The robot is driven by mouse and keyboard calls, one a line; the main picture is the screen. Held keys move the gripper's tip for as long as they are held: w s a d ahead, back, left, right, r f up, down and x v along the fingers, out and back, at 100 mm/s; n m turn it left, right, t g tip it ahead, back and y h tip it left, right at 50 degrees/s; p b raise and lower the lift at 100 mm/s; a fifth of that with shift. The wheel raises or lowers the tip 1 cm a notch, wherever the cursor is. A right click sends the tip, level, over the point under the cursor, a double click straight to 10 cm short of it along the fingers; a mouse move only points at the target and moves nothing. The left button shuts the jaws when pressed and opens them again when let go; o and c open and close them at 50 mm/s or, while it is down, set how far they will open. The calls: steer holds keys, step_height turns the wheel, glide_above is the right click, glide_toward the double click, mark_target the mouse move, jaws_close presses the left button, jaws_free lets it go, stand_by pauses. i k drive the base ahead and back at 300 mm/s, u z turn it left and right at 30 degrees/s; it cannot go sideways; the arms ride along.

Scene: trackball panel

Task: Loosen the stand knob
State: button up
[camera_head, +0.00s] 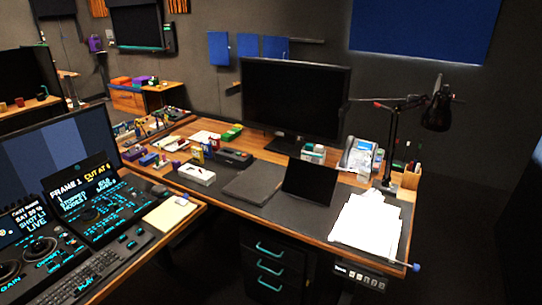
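No part labelled as the stand knob can be picked out for certain. A dark jointed boom stand (394,143) rises from the right side of the wooden desk and carries a dark head (437,112). Small reddish parts show along its upper arm (402,103), too small to tell whether one is a knob. A small blue round piece (416,267) sits at the desk's near right corner; I cannot tell what it belongs to. My gripper is not in view.
The wooden desk (400,194) holds a large black monitor (293,100), a small dark screen (309,181), white papers (368,224) and several small boxes. A control console (90,235) stands at the left. Dark floor (470,235) is open at the right.

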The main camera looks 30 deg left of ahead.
mark_target(416, 266)
steer(key=k, duration=1)
steer(key=z, duration=0.95)
steer(key=i, duration=2)
